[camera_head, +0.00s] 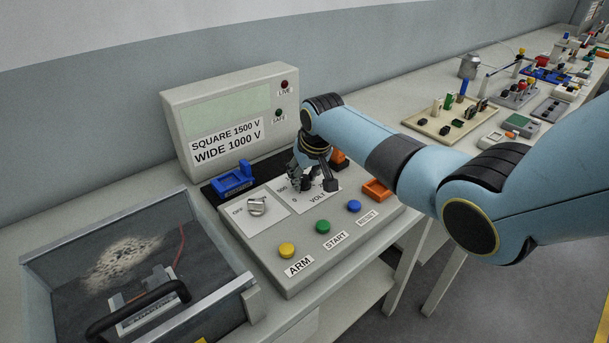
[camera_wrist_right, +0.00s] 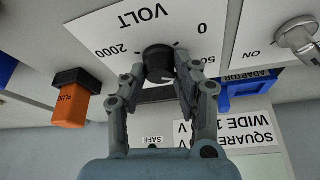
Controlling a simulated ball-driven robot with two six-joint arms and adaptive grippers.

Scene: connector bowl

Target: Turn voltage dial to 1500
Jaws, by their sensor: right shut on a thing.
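The voltage dial (camera_wrist_right: 158,62) is a black round knob on a white plate marked VOLT (camera_wrist_right: 143,18). In the right wrist view, marks 0, 500 and 2000 show around it; the marks between are hidden behind my fingers. My right gripper (camera_wrist_right: 158,82) is shut on the dial, with a finger on each side. In the head view my right gripper (camera_head: 309,178) comes down over the plate and hides the dial. I cannot tell which mark the dial points to. My left gripper is not in view.
On the panel (camera_head: 285,262) are an OFF/ON switch (camera_head: 257,206), yellow (camera_head: 286,250), green (camera_head: 322,227) and blue (camera_head: 354,206) buttons, a blue adaptor (camera_head: 232,181) and an orange plug (camera_wrist_right: 70,105). A display box (camera_head: 180,122) reads SQUARE 1500 V, WIDE 1000 V. A clear-lidded case (camera_head: 60,250) stands left.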

